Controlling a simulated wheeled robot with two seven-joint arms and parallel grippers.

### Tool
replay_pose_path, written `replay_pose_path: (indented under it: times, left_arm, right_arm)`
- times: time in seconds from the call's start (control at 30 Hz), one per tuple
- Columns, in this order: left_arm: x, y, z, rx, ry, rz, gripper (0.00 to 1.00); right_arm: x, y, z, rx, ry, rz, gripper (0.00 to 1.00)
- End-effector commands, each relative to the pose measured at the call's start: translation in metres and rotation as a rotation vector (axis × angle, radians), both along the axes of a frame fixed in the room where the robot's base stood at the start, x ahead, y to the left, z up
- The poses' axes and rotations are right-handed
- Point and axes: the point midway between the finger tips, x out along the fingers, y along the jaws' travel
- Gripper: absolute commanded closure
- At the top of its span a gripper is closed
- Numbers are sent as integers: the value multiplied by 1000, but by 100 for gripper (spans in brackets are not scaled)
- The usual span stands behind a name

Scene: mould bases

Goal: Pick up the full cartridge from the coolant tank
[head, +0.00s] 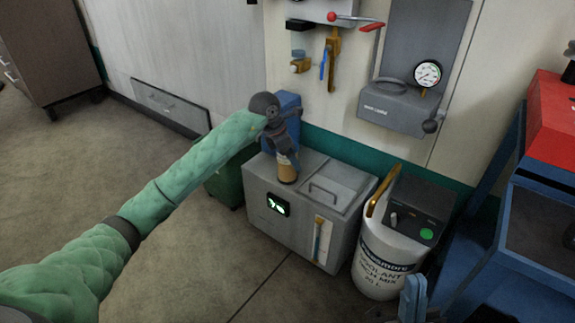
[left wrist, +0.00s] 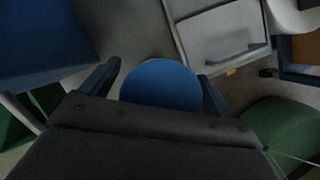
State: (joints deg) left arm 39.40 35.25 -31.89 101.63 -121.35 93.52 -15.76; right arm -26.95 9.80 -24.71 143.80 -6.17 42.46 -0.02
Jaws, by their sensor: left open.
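The grey coolant tank (head: 262,222) stands on the floor by the wall, with a small lit display on its front. The cartridge (head: 287,172), with a tan body, stands upright at the tank's top left. My left gripper (head: 289,148) is directly above the cartridge and hides its upper end. In the left wrist view, the open fingers of my left gripper (left wrist: 159,72) are on either side of the cartridge's round blue top (left wrist: 160,84). I cannot tell whether they touch it. My right gripper (head: 412,297) shows only partly at the bottom edge; its jaw state is unclear.
A white coolant drum (head: 385,258) and a dark unit with a green button (head: 426,234) stand right of the tank. A blue box (head: 289,103) and a green bin (head: 228,183) are behind and left. A gauge (head: 427,73) hangs above.

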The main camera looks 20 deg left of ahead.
Motion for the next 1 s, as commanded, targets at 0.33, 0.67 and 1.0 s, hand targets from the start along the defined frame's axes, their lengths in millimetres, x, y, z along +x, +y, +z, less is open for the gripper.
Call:
replay_pose_path:
  times: [0.33,0.67,1.0]
  left_arm:
    - [0,0,0,0,0,0,68]
    - [0,0,4,0,-2,-1,76]
    - [0,1,39,1,-3,-1,76]
  right_arm:
    - [0,0,1,3,-1,-1,100]
    - [-1,0,1,2,1,-1,100]
    - [-13,1,25,43,-38,-11,100]
